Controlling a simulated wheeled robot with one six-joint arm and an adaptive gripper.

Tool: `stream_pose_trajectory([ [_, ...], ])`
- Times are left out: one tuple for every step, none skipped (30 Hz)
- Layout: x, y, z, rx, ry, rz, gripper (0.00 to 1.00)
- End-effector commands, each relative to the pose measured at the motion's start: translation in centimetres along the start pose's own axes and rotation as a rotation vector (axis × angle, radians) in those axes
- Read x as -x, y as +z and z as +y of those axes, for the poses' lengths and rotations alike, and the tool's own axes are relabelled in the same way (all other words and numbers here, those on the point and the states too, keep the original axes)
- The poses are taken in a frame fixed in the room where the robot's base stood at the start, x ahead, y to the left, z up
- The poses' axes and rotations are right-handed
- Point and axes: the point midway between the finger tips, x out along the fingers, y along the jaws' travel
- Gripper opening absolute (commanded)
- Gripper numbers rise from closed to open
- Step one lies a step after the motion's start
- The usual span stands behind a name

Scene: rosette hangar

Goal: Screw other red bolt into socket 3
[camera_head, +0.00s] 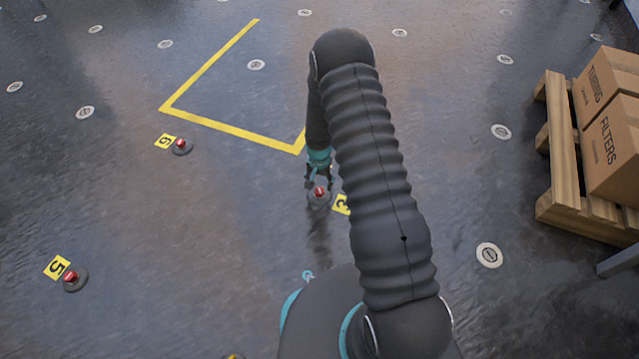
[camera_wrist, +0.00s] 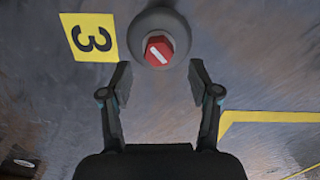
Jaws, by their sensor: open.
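A red bolt (camera_head: 319,192) with a white slot line on its head stands in a round grey socket (camera_head: 318,200) on the floor. A yellow label reading 3 (camera_head: 341,205) lies beside that socket. The wrist view shows the same bolt (camera_wrist: 159,50), its socket (camera_wrist: 160,20) and the label (camera_wrist: 88,37). My gripper (camera_head: 319,178) is at this socket. In the wrist view its two fingers (camera_wrist: 159,82) are open with nothing between them, and the bolt head lies just beyond the tips. How far the bolt is sunk in cannot be told.
Red bolts also stand in socket 6 (camera_head: 182,147) and socket 5 (camera_head: 75,279). A yellow floor line (camera_head: 230,130) runs behind my gripper. A wooden pallet (camera_head: 560,150) with cardboard boxes (camera_head: 608,135) stands at the right. Open floor lies to the left.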

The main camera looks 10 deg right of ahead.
Motion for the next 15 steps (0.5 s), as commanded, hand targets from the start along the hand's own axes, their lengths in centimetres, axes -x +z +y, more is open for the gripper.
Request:
stream_pose_trajectory([
  [-0.16,0.0,0.0,0.052,0.0,0.0,0.62],
  [-0.17,0.01,0.0,0.087,0.0,0.0,0.62],
  [-0.17,0.02,0.0,0.133,0.0,0.0,0.62],
  [-0.17,0.02,0.01,0.168,0.0,0.0,0.62],
  [-0.18,0.03,0.01,0.203,0.0,0.0,0.62],
  [-0.17,0.03,0.01,0.25,0.0,0.001,0.62],
  [-0.17,0.03,0.01,0.285,0.0,0.001,0.62],
  [-0.16,0.03,0.01,0.319,0.0,0.001,0.62],
  [-0.15,0.03,0.01,0.365,0.0,0.001,0.62],
  [-0.14,0.02,0.01,0.4,0.0,0.001,0.62],
  [-0.13,0.02,0.01,0.436,0.0,0.002,0.62],
  [-0.13,0.02,0.01,0.481,0.0,0.002,0.62],
  [-0.13,0.02,0.01,0.516,0.0,0.002,0.62],
  [-0.13,0.02,0.01,0.551,0.0,0.002,0.62],
  [-0.13,0.02,0.01,0.598,0.0,0.002,0.62],
])
